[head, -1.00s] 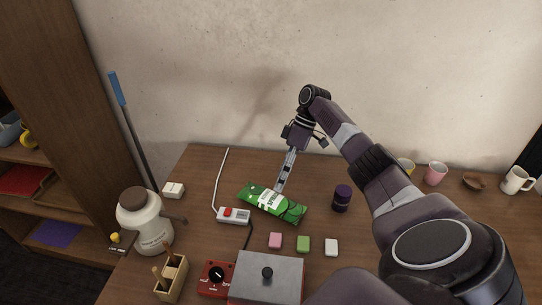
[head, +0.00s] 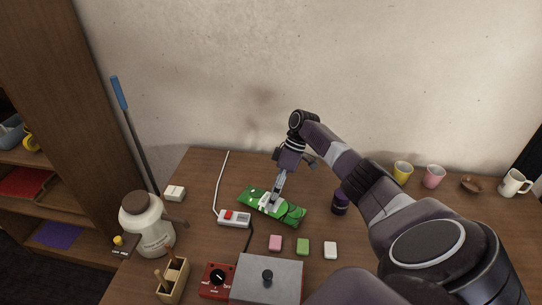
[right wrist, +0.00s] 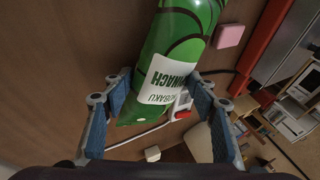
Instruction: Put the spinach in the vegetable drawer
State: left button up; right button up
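The spinach is a green bag with a white label (head: 290,213), lying flat on the wooden table in the head view. In the right wrist view the bag (right wrist: 180,35) reads "SPINACH" and reaches in between the fingers. My right gripper (head: 275,201) is lowered over the bag's middle. In the right wrist view its blue-padded fingers (right wrist: 158,82) stand apart, one on each side of the bag. My left gripper and the vegetable drawer are not in view.
A power strip (head: 235,218) with a cable lies just left of the bag. A purple jar (head: 340,203) stands to its right. Small blocks (head: 303,246) and a grey box (head: 266,279) are in front. Cups (head: 433,177) stand at the back right. A shelf (head: 45,160) stands left.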

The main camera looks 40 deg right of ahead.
grip_shut()
jog(key=shift+r, duration=0.15)
